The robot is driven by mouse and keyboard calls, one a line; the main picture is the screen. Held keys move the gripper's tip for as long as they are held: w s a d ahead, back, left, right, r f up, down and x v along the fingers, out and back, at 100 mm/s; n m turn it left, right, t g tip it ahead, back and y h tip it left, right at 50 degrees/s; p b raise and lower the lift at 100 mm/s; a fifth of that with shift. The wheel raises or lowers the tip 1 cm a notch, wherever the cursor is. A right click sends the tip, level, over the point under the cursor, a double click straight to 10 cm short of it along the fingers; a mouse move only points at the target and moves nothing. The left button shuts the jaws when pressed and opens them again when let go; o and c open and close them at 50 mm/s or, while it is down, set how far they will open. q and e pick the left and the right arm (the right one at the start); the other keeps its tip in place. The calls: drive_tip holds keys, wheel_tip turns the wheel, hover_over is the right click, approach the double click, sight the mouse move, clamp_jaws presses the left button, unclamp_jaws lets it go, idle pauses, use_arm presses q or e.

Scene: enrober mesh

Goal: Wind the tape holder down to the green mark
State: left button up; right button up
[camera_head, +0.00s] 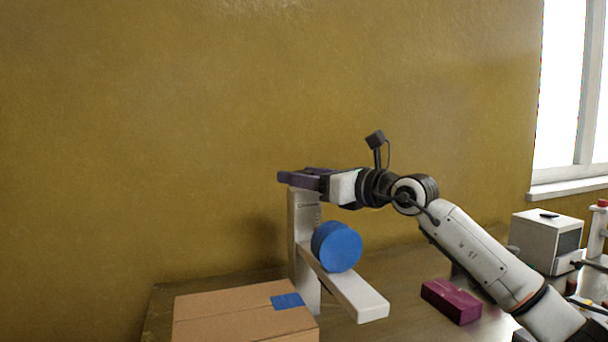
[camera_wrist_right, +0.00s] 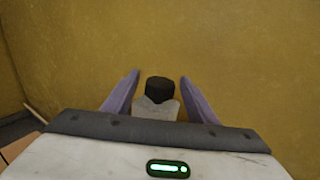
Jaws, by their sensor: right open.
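A pale upright post (camera_head: 305,215) stands at the back of the table. A blue tape roll (camera_head: 338,246) sits beside it, above a pale bar (camera_head: 350,290) that juts toward the front right. My right gripper (camera_head: 290,177) is at the top of the post, its fingers pointing left. In the right wrist view, a black knob (camera_wrist_right: 160,89) on a pale stem lies between the two open fingers (camera_wrist_right: 160,77), with gaps on both sides. The gripper hides the knob in the head view. I cannot make out a green mark on the post. My left gripper is not in view.
A cardboard box (camera_head: 235,312) with a blue strip (camera_head: 288,301) is at the front left of the post. A magenta block (camera_head: 451,301) lies to the right, near my forearm. A white machine (camera_head: 541,240) stands further right. The ochre wall is behind.

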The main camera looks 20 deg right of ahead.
drive_tip(key=c, duration=1.1)
drive_tip(key=shift+o, duration=0.2)
